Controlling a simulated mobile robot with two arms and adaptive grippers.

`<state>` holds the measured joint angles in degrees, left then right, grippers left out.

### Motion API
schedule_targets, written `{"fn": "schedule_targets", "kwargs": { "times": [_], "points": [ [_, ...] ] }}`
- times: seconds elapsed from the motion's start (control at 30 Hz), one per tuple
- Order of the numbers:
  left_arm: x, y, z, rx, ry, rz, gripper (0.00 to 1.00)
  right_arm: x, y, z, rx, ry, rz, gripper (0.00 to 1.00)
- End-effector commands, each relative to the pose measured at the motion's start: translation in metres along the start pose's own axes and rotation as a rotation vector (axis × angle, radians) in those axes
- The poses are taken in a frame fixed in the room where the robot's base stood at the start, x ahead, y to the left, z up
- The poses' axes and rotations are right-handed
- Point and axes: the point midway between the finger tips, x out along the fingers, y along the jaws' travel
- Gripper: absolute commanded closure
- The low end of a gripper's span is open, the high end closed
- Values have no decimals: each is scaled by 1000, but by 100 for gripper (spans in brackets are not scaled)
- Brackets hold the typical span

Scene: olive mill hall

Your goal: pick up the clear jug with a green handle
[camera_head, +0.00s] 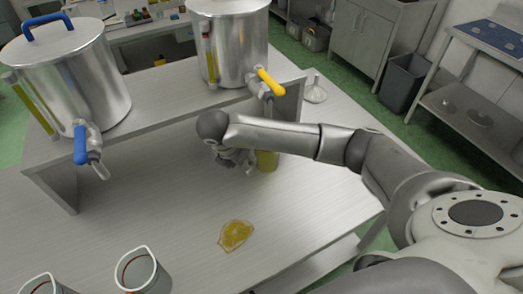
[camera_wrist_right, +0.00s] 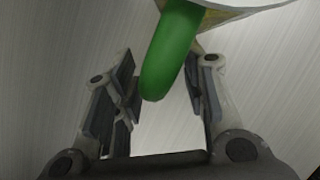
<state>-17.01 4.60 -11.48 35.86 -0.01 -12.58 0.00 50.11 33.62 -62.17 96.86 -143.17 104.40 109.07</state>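The green handle (camera_wrist_right: 174,50) of the clear jug points down between the fingers of my right gripper (camera_wrist_right: 168,75) in the right wrist view. The fingers are open, with gaps on both sides of the handle. Part of the jug's pale rim (camera_wrist_right: 240,8) shows at the top edge. In the head view my right gripper (camera_head: 236,158) is low over the bench, just left of a yellow-filled vessel (camera_head: 267,161), apparently the jug, below the yellow-handled tap. My forearm hides most of it and its handle. My left gripper is not in view.
Two steel tanks, one with a blue tap (camera_head: 82,146) and one with a yellow tap (camera_head: 268,82), stand on a raised shelf (camera_head: 165,95). Two containers (camera_head: 146,272) (camera_head: 42,287) stand at the front left.

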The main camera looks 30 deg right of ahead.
Motion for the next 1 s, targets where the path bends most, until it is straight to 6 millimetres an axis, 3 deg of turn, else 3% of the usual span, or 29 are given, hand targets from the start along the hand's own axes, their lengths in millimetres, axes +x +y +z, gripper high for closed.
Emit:
{"fn": "schedule_targets", "kwargs": {
  "times": [0.2, 0.5, 1.0],
  "points": [
    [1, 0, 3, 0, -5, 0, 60, 1, 0, 0, 0, 0, 1, 64],
    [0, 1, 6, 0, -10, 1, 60, 0, 0, 0, 1, 0, 1, 100],
    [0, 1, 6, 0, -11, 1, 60, -1, 1, 1, 2, -2, 3, 100]
  ]
}}
